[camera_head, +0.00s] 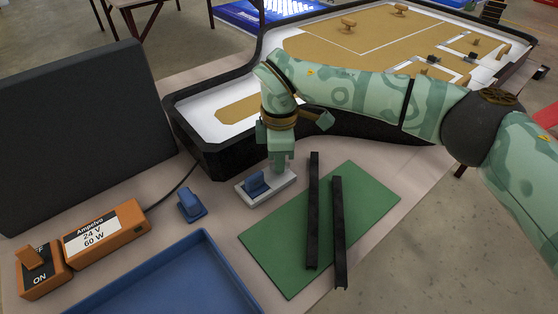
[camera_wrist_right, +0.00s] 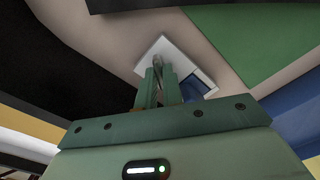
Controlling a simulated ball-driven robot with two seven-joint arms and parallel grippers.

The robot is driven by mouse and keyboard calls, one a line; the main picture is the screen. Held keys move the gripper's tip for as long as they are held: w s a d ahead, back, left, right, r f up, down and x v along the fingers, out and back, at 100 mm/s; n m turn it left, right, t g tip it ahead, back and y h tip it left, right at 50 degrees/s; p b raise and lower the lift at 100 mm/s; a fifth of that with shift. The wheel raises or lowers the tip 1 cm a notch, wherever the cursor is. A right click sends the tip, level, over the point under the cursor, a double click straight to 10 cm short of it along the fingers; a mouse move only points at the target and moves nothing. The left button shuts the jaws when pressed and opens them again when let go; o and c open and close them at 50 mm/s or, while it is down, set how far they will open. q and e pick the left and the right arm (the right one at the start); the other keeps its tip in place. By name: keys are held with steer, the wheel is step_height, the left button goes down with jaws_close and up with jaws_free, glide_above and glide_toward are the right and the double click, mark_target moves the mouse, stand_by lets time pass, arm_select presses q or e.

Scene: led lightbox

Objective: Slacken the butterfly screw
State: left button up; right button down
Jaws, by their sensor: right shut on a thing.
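My right gripper (camera_head: 279,168) points down over the right part of a small white block (camera_head: 251,199) on the table. In the wrist view its fingers (camera_wrist_right: 158,88) are shut on a small grey metal piece (camera_wrist_right: 157,62), which looks like the butterfly screw, standing on the white block (camera_wrist_right: 150,55). In the head view the fingers hide the screw. A blue part (camera_head: 257,184) sits on the block just left of the fingers. How far the screw is turned cannot be told. My left gripper is not in view.
A green mat (camera_head: 365,195) with two black bars (camera_head: 339,230) lies right of the block. A separate blue piece (camera_head: 191,206), a blue tray (camera_head: 165,285), an orange power supply (camera_head: 105,232) and an orange switch box (camera_head: 42,272) are left. A black-rimmed lightbox (camera_head: 215,160) stands behind.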

steer(key=shift+r+n, duration=0.1)
steer(key=shift+n, duration=0.6)
steer(key=shift+n+p, duration=0.4)
steer(key=shift+n, duration=1.2)
steer(key=shift+n+p, duration=0.35)
steer(key=shift+n, duration=0.55)
steer(key=c, duration=1.5)
jaws_free()
steer(key=shift+d, duration=0.1)
steer(key=shift+o, duration=0.2)
